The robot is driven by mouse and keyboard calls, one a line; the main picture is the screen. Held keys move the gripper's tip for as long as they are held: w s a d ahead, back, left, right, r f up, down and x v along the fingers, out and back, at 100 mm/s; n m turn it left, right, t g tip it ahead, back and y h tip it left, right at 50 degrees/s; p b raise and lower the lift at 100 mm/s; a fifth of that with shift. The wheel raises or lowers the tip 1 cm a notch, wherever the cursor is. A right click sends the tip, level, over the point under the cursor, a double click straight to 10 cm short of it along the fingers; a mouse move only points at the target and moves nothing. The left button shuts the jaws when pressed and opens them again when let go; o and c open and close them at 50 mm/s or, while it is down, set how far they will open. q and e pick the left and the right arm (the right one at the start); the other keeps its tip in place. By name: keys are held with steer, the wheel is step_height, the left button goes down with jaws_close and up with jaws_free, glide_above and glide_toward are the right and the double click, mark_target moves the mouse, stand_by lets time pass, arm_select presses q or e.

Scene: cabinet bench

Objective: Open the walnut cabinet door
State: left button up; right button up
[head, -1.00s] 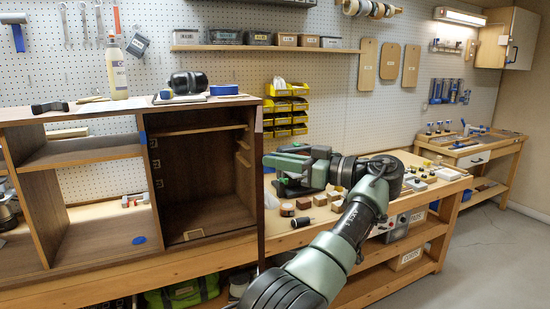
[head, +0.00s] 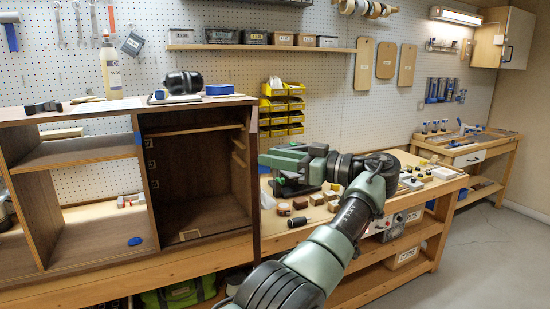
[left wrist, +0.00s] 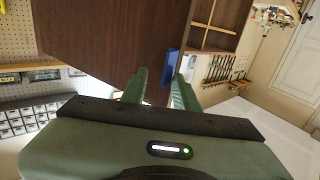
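The walnut cabinet (head: 195,213) stands on the bench at the left in the head view, its right compartment visible inside. Its door (head: 256,185) stands swung out, seen nearly edge-on as a dark strip at the compartment's right side. In the left wrist view the door is a large dark brown panel (left wrist: 100,40) with a blue handle (left wrist: 171,63) near its right edge. My left gripper (head: 268,162) is beside the door's outer face. Its two green fingers (left wrist: 160,80) are apart, with the handle just past the tips, nearer the right finger. My right gripper is not in view.
The bench (head: 300,240) behind my left arm holds small blocks and jars. Yellow bins (head: 281,105) hang behind it. A bottle (head: 111,70) and black ear muffs (head: 184,81) stand on the cabinet top. Open floor (head: 470,260) lies at the right.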

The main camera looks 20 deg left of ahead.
arm_select(q)
steer(key=shift+f, duration=0.25)
stand_by(0.3)
step_height(320, 180, up, 20)
steer(key=p, duration=0.9)
steer(key=shift+r, duration=0.1)
steer(key=shift+c, duration=0.3)
